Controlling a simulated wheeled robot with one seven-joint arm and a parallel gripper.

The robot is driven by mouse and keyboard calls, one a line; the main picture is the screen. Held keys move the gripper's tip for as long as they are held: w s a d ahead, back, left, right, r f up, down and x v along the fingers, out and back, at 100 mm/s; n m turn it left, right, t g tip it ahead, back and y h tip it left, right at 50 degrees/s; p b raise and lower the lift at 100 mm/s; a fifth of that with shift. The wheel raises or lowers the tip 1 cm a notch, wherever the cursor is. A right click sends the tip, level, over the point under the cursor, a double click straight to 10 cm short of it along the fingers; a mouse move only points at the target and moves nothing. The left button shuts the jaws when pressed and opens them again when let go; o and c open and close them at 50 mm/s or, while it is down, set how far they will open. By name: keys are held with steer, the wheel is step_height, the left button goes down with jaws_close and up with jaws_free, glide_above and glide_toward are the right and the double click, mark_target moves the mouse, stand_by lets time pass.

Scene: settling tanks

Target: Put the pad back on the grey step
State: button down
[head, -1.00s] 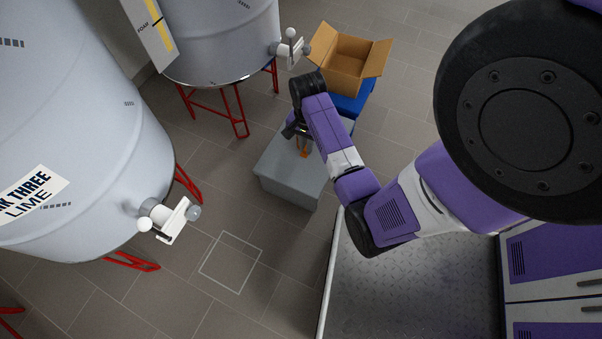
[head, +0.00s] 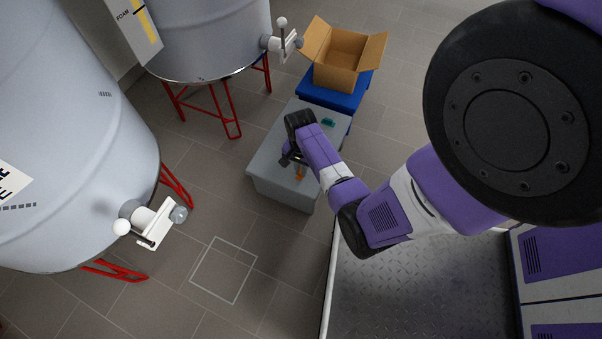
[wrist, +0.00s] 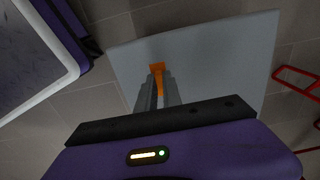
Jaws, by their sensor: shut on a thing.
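The grey step (head: 268,165) is a low grey block on the floor; its flat top also fills the middle of the wrist view (wrist: 220,60). My gripper (wrist: 158,80) is shut on a small orange thing (wrist: 157,67), which shows between and past the fingertips. In the head view the orange thing (head: 299,172) appears over the step's near part, partly hidden by my gripper. I cannot tell whether it touches the top. A small teal thing (head: 328,122) lies on the step's far part. Which of these is the pad is not clear.
An open cardboard box (head: 340,70) stands on a blue step (head: 345,97) just behind the grey step. Tanks on red legs, with a white valve (head: 150,222) jutting out, stand at left. A pale square outline (head: 224,270) marks bare floor at front.

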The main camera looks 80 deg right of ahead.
steer(key=shift+f, duration=0.8)
steer(key=shift+f, duration=0.2)
steer(key=c, duration=1.5)
jaws_free()
steer(key=shift+r, duration=0.1)
